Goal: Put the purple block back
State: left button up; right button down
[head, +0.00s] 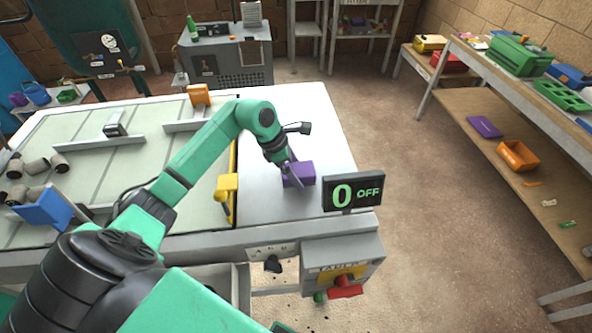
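The purple block (305,172) is at the white right-hand part of the big table, behind the display sign. My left arm reaches over the table from the lower left. My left gripper (293,174) points down at the block, and a finger overlaps its left side in the picture. The far finger is hidden, so I cannot tell whether the gripper is shut on the block or only beside it. I cannot tell whether the block touches the table. My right gripper is not in view.
A sign (353,193) reading "0 OFF" stands at the table's front right corner, above a box with a red handle (345,290). A yellow piece (227,187) and an orange block (199,94) are left of the bare white surface (310,115). Grey cylinders (36,166) lie far left.

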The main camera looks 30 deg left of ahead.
pick_arm(q)
jog(key=shift+r, duration=0.3)
jog(key=b+v, duration=0.2)
jog(key=v, duration=0.9)
jog(key=shift+a+r+b, duration=0.15)
jog(key=shift+r+b, duration=0.2)
jog(key=shift+s+f, duration=0.1)
jog(key=shift+s, duration=0.05)
